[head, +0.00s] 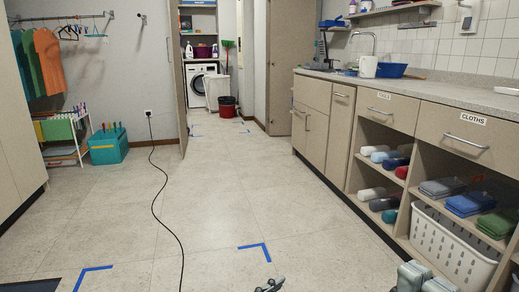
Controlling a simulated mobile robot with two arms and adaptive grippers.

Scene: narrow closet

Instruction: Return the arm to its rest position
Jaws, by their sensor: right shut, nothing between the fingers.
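My right gripper (269,285) shows only in part at the bottom edge of the head view, a little right of the middle. It is shut and empty, above the pale tiled floor (190,230). Grey links of my right arm (425,278) show at the bottom right, in front of the open shelves. The rest of that arm is cut off by the frame. My left gripper is not in view.
A counter with drawers (390,110) and open shelves runs along the right, with a white basket (450,240) low down. A black cable (157,200) crosses the floor. Blue tape corners (255,247) mark it. A teal box (108,147) stands at left. Mid-floor is otherwise clear.

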